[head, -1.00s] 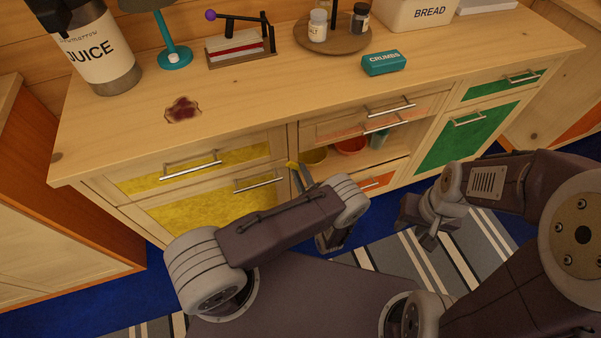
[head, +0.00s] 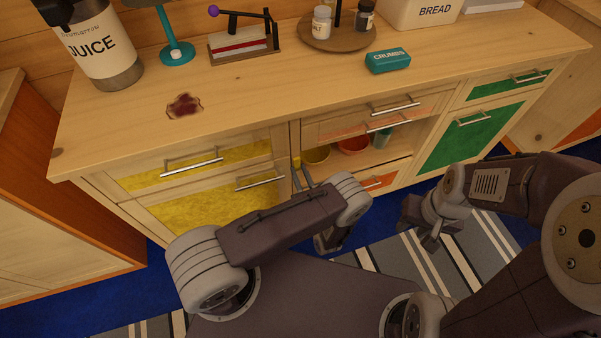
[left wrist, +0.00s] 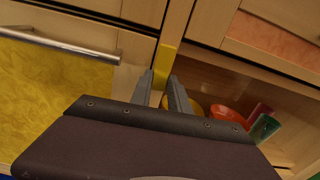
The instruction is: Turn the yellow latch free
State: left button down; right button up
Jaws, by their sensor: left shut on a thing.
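The yellow latch (head: 297,161) is on the upright post between the yellow-fronted drawers and the open middle bay. In the left wrist view the latch (left wrist: 166,60) stands about upright along the post. My left gripper (head: 303,176) is shut on it, and its two fingers (left wrist: 165,92) sit on either side of its lower part in the left wrist view. The fingers hide part of the latch. My right gripper (head: 426,230) hangs above the striped rug, away from the cabinet, and its finger gap is unclear.
The yellow drawer's bar handle (head: 260,183) sticks out left of my left gripper. An orange bowl (head: 354,145), a yellow bowl (head: 316,155) and a teal cup (head: 383,137) stand in the open bay.

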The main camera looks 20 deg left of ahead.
pick_arm(q)
jog(key=shift+m, duration=0.4)
jog(key=c, duration=1.2)
grip_release()
jog(key=shift+c, duration=0.2)
jog(key=shift+s, duration=0.1)
jog(key=v, duration=0.9)
jog(key=shift+p, duration=0.35)
